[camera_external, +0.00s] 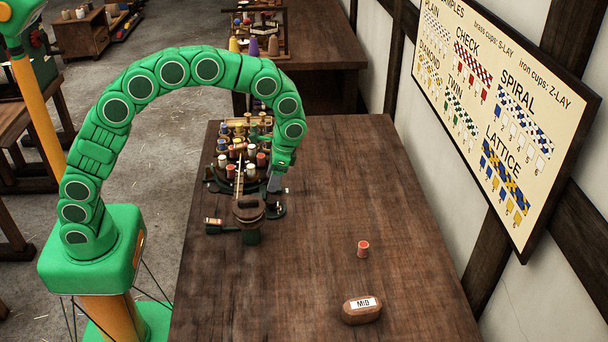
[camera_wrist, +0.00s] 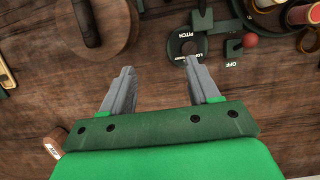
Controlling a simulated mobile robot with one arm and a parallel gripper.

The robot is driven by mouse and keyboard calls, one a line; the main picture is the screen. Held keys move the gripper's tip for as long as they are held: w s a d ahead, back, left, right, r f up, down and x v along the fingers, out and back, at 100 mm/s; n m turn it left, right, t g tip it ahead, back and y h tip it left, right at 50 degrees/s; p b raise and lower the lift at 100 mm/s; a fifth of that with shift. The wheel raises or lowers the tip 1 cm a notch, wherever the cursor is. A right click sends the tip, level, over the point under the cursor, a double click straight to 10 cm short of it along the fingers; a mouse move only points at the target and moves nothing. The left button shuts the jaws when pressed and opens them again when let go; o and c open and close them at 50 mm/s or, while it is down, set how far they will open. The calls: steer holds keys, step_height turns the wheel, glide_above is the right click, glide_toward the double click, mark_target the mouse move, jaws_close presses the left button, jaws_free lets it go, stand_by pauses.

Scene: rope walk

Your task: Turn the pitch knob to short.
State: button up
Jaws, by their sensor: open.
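The pitch dial (camera_wrist: 187,45) is a dark green disc with a hole in its middle, lettered PITCH, at the top centre of the wrist view. More lettering on its lower part is partly covered by my right finger; I cannot read where it is set. My gripper (camera_wrist: 160,63) is open, with two grey fingers spread and nothing between them. The right fingertip overlaps the disc's lower edge; I cannot tell whether it touches. The left fingertip is over bare wood. In the external view my gripper (camera_external: 276,183) points down at the right side of the braiding machine (camera_external: 240,150).
Beside the dial is an OFF lever with a red ball (camera_wrist: 250,40). A wooden disc with a dark handle (camera_wrist: 95,30) lies upper left.

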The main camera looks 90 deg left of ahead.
steer(key=g, duration=0.1)
glide_toward(272, 201)
steer(key=shift+x, duration=4.3)
steer(key=shift+a, duration=0.1)
steer(key=c, duration=1)
steer(key=shift+c, duration=0.2)
steer(key=m+y, duration=0.2)
steer(key=m, duration=0.2)
steer(key=shift+m, duration=0.3)
steer(key=shift+d+m+t+y, duration=0.1)
steer(key=shift+m+t+y, duration=0.25)
steer(key=shift+m, duration=0.7)
steer(key=shift+d+m+t+y, duration=0.1)
steer(key=shift+m+t+y, duration=0.2)
steer(key=shift+m, duration=0.75)
steer(key=shift+s, duration=0.1)
